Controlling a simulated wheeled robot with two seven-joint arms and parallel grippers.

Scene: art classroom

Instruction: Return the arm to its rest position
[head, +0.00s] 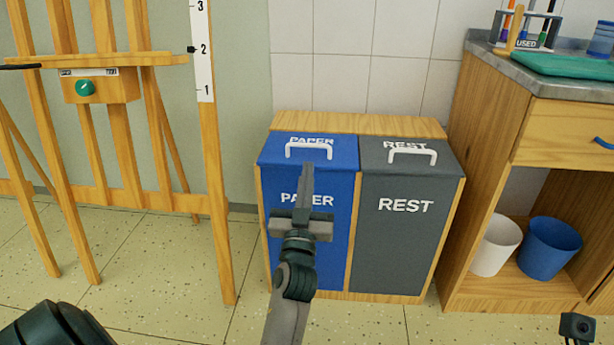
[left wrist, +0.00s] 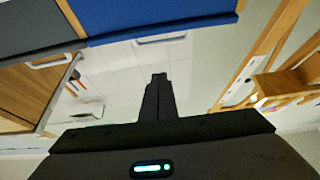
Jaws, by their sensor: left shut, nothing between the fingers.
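My left gripper (head: 306,180) is in front of the blue PAPER bin in the head view. Its fingers are shut together with nothing between them, pointing up toward the bin's white handle. In the left wrist view the closed fingers (left wrist: 158,95) show as one dark bar at the middle. I cannot tell from the head view whether the fingertips touch the bin. My right gripper is not in view; a small dark device sits at the lower right corner of the head view.
The blue PAPER bin (head: 337,223) and grey REST bin (head: 405,240) stand side by side, lids closed. A wooden easel (head: 215,210) stands left. A wooden cabinet (head: 490,150) with a white bucket (head: 495,247) and blue bucket (head: 549,250) stands right. Floor shows between easel and bins.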

